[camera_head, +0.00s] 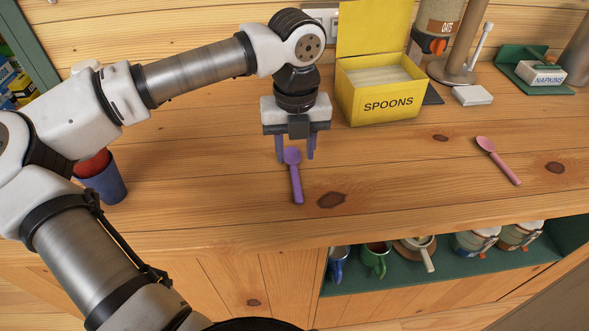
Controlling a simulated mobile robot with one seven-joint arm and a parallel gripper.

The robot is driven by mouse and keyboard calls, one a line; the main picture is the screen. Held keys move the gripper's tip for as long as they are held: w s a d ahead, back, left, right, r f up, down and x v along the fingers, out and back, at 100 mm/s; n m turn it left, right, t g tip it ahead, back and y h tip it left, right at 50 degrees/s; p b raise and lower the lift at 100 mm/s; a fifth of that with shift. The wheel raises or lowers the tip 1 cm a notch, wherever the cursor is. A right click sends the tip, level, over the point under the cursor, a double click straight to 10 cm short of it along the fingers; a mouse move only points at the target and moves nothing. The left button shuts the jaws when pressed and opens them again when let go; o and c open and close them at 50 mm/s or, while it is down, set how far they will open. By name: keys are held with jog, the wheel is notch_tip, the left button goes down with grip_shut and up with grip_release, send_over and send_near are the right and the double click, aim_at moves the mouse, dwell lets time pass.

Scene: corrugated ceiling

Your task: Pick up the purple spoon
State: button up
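The purple spoon (297,185) lies on the wooden counter, its bowl toward the back and its handle toward the front edge. My gripper (296,157) points down over the bowl end, with its two purple fingers apart, one on each side of the bowl. I cannot tell how far above the counter the fingertips are. The gripper is open and holds nothing visible.
A yellow box marked SPOONS (380,108) stands just right of and behind my gripper. A pink spoon (499,160) lies at right. A blue cup (105,185) stands at left, partly behind my arm. Mugs (374,261) sit on a lower shelf.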

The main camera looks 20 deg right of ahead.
aim_at(295, 171)
jog(key=shift+w+f+p, duration=0.1)
jog(key=shift+f+p, duration=0.55)
jog(key=shift+f, duration=1.65)
grip_shut()
